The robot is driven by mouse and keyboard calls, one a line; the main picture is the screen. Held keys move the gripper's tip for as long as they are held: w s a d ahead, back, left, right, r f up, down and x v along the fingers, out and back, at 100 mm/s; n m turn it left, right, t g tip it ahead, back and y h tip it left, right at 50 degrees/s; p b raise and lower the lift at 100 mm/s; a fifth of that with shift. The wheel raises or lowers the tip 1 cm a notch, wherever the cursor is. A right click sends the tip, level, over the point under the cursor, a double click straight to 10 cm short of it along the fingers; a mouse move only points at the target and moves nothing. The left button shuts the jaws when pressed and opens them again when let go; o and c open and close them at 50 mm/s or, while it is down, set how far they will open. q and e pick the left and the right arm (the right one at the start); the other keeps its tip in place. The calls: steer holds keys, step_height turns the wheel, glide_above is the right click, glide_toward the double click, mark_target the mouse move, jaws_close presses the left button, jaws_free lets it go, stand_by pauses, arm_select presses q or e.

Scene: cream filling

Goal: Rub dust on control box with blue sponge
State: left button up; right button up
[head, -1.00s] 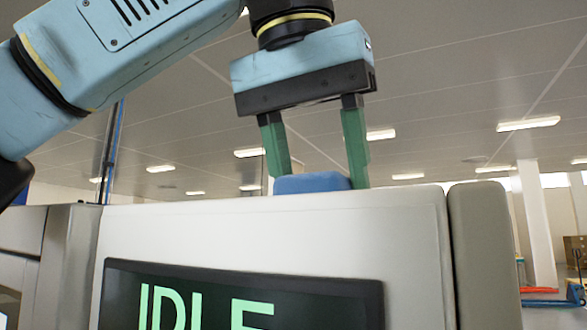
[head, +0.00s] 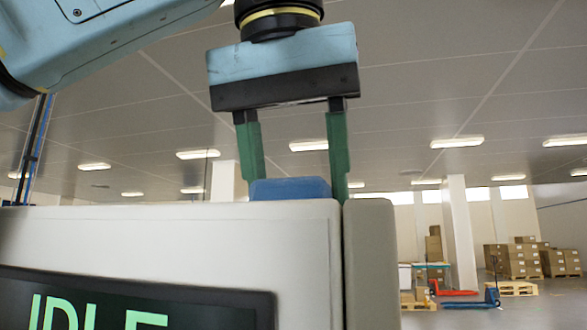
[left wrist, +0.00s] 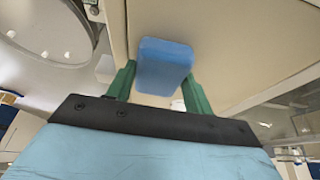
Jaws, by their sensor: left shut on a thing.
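The control box (head: 180,240) is a large cream-white cabinet with a dark screen reading IDLE in green, at the lower left of the head view. The blue sponge (head: 290,189) shows just above the box's top edge, its lower part hidden by that edge. My left gripper (head: 295,185) points down with its green fingers on both sides of the sponge and is shut on it. In the left wrist view the sponge (left wrist: 164,66) sits between the fingertips, against or just over the cream top surface (left wrist: 225,40). I cannot make out any dust. My right gripper is not in view.
A grey rounded post (head: 371,265) stands at the box's right edge. Far behind on the right are stacked cartons (head: 515,260), a pallet jack (head: 470,300) and a white pillar (head: 458,225). Open floor lies at the right.

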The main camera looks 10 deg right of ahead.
mark_target(258, 182)
arm_select(q)
steer(key=shift+w+a+f, duration=0.15)
steer(key=shift+w+a, duration=0.15)
steer(key=shift+a, duration=0.45)
steer(key=shift+w+a+f, duration=0.1)
steer(key=shift+w+a, duration=0.15)
steer(key=shift+a, duration=0.5)
steer(key=shift+w+a, duration=0.3)
steer(key=shift+a, duration=0.55)
steer(key=shift+w+a, duration=0.3)
steer(key=shift+a, duration=0.5)
steer(key=shift+w+a+r, duration=0.1)
steer(key=shift+w+a, duration=0.3)
steer(key=shift+a, duration=0.7)
steer(key=shift+w+a+r, duration=0.15)
steer(key=shift+w+a, duration=0.25)
steer(key=shift+a, duration=0.75)
steer(key=shift+w+a+r, duration=0.1)
steer(key=shift+w+a, duration=0.3)
steer(key=shift+a, duration=0.7)
steer(key=shift+d, duration=0.1)
steer(key=shift+r, duration=0.1)
steer(key=shift+r, duration=3)
